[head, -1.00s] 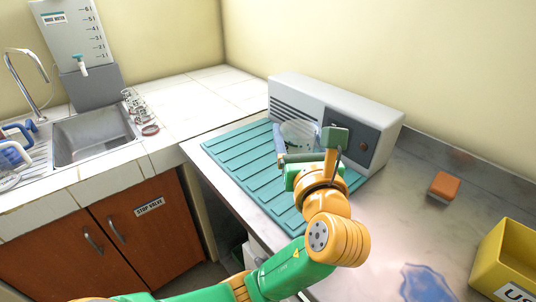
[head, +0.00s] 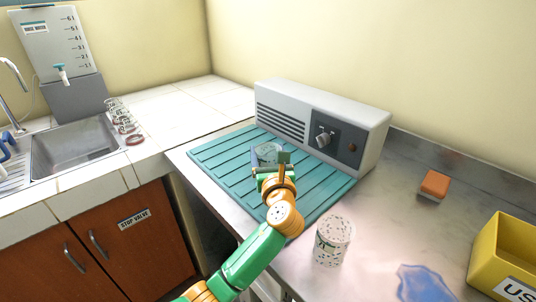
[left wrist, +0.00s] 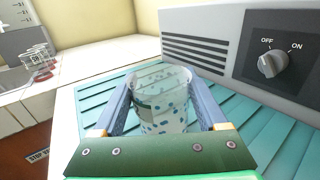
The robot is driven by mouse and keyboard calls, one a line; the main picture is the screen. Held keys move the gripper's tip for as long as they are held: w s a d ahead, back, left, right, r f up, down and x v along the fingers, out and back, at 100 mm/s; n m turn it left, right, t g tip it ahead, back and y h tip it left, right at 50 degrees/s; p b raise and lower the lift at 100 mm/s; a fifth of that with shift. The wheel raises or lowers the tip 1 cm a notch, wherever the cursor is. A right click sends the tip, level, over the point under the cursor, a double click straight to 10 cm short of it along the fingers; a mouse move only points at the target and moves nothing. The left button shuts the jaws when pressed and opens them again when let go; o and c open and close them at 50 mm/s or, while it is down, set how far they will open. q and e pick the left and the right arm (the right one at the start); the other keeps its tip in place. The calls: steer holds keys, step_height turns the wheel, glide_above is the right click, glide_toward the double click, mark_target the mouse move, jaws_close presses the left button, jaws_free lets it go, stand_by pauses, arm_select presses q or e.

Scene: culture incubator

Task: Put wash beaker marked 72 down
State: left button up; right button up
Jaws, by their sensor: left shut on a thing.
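A clear beaker with blue-green specks (left wrist: 163,98) is between the two fingers of my left gripper (left wrist: 165,105) in the left wrist view. The gripper is shut on it, and it stands upright over the teal ribbed mat (head: 222,155). I cannot tell whether its base touches the mat. In the head view the beaker (head: 266,153) is partly hidden by the gripper (head: 270,160). I cannot read a number on it. A second speckled beaker (head: 332,240) stands on the grey counter at the front. My right gripper is not in view.
A grey-white unit with a knob (head: 320,125) stands along the mat's back edge. An orange-topped block (head: 434,185), a blue patch (head: 425,284) and a yellow bin (head: 502,258) are at the right. A sink (head: 85,148) and glassware (head: 122,118) are at the left. The mat's left part is clear.

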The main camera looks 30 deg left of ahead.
arm_select(q)
steer(key=o, duration=1.3)
steer(key=shift+f, duration=0.1)
steer(key=v, duration=1.2)
steer(key=shift+s+d+r, duration=0.1)
steer(key=shift+r, duration=0.1)
